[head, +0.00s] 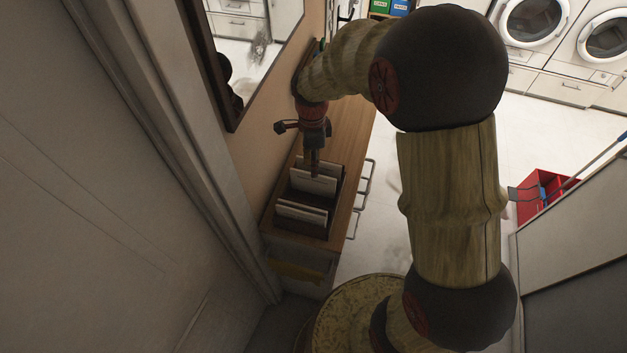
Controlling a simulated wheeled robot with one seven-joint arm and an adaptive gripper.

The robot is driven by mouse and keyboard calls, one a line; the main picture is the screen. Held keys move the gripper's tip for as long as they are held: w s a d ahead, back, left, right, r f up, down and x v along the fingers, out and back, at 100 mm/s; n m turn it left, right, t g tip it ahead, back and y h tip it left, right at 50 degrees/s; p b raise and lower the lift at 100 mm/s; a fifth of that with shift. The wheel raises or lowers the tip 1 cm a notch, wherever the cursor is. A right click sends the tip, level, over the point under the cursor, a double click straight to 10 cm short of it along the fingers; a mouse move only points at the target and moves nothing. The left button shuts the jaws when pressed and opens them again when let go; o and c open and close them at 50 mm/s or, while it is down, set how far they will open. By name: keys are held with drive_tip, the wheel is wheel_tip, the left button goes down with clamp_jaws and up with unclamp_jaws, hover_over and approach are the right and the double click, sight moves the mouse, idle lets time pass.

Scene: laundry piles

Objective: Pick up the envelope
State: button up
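White envelopes stand upright in a dark letter holder (325,229) on a narrow wooden cabinet. One envelope (307,184) is in the back slot, and other envelopes (302,212) are in the front slot. My gripper (314,172) points down at the back slot, with its fingertips at the top edge of the back envelope. It is small and dark here, so I cannot tell whether the fingers are apart, or whether they touch the envelope.
The cabinet top (346,150) is bare behind and to the right of the holder. A mirror (245,50) hangs on the wall at left. Metal rails (365,190) run along the cabinet's right side. A red bin (540,195) stands at right, and washing machines (535,18) are at the back.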

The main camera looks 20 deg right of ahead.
sight(313, 184)
drive_tip(key=shift+w+r+m, duration=0.3)
drive_tip(key=shift+w+m, duration=0.2)
drive_tip(key=shift+m, duration=0.5)
drive_tip(key=m, duration=0.3)
drive_tip(key=shift+a, duration=0.15)
drive_tip(key=shift+f, duration=0.2)
drive_tip(key=f, duration=0.7)
drive_tip(key=shift+s+d+f, duration=0.1)
drive_tip(key=shift+d+f, duration=0.1)
drive_tip(key=shift+d, duration=0.05)
drive_tip(key=shift+c, duration=0.7)
clamp_jaws()
